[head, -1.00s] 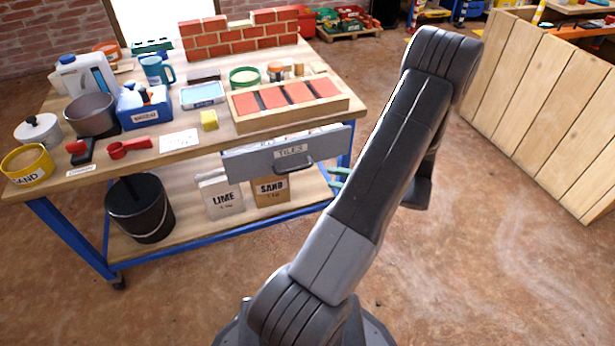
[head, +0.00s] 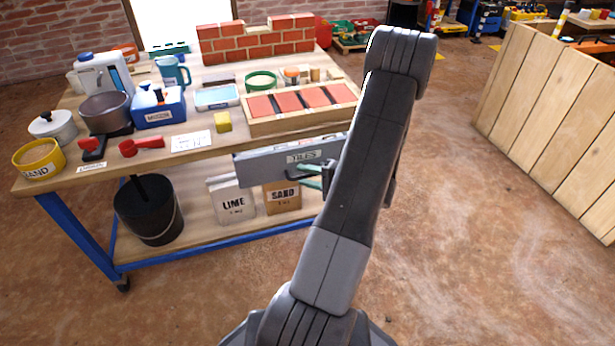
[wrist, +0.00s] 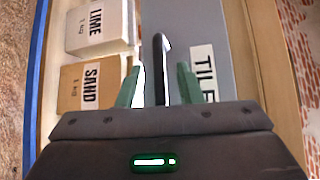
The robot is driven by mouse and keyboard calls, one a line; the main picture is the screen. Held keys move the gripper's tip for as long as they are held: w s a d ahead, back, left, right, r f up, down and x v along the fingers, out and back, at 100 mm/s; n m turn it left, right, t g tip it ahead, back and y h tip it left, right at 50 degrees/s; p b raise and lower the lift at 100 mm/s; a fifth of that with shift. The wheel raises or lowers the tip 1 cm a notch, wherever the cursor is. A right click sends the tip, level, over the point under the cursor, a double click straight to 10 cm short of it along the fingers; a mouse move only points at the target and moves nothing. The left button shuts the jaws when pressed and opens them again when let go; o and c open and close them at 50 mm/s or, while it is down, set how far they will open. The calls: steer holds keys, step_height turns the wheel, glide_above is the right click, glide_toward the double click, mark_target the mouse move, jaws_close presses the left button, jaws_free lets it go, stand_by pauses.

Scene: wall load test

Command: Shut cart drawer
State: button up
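The grey cart drawer (head: 262,167), labelled TILES, sticks out below the worktop of the cart (head: 205,153). Its front also shows in the wrist view (wrist: 195,25). The dark drawer handle (wrist: 161,60) lies between the two green fingers of my gripper (wrist: 159,88). The fingers are open, with a visible gap on each side of the handle. In the head view my gripper (head: 310,177) is at the handle, partly hidden by my arm. My arm also covers the right part of the drawer.
On the lower shelf stand a LIME bag (head: 232,203), a SAND bag (head: 283,197) and a black bucket (head: 148,210). The tray of red tiles (head: 300,105) sits on the worktop above the drawer. A wooden partition (head: 545,115) stands at right, with clear floor before it.

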jaws_close()
steer(key=w, duration=0.2)
steer(key=w+a+b, duration=0.1)
steer(key=w, duration=0.1)
steer(key=shift+a, duration=0.15)
jaws_free()
steer(key=shift+w, duration=0.1)
steer(key=shift+r, duration=0.1)
